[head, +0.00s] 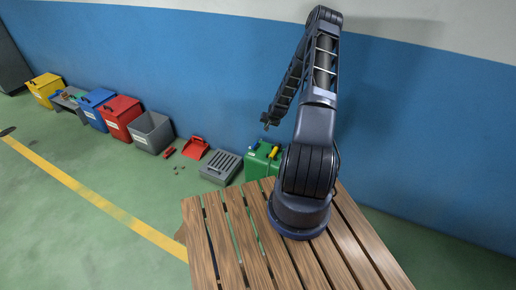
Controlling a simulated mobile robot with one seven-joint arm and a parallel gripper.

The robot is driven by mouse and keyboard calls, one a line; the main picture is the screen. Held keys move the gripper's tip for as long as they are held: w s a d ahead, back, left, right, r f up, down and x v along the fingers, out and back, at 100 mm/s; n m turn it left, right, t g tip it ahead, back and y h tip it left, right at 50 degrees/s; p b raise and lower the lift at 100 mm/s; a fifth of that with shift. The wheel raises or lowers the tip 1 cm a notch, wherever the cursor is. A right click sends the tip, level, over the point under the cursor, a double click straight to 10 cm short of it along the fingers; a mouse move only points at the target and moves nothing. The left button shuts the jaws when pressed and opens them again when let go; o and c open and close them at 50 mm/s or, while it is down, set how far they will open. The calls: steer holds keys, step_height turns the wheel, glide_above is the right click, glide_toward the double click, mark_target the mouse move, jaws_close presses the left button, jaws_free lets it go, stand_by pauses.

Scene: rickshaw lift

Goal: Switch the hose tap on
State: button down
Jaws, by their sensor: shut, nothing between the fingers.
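I cannot make out a hose tap for certain in the head view. A green box-like container (257,166) stands on the floor against the blue wall, with a yellow part (273,153) on top. Whether that part belongs to a tap is too small to tell. My gripper (267,124) is small in the picture, shut and empty. It hangs in front of the blue wall, appearing above the green container and apart from it. My arm hides part of the container's right side and the wall behind.
A slatted wooden surface (225,235) lies under my arm. Along the wall stand a grey grate-like box (221,167), a red dustpan (195,148), and grey (151,132), red (120,116), blue (96,107) and yellow (45,88) bins. Green floor (65,225) at left is mostly clear.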

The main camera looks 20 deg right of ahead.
mark_target(255, 146)
step_height(255, 146, down, 15)
steer(key=s+m, duration=0.2)
steer(key=shift+s+d+t, duration=0.15)
steer(key=shift+s+t, duration=0.15)
steer(key=shift+t, duration=0.1)
steer(key=x, duration=1)
steer(key=shift+w+a, duration=1.4)
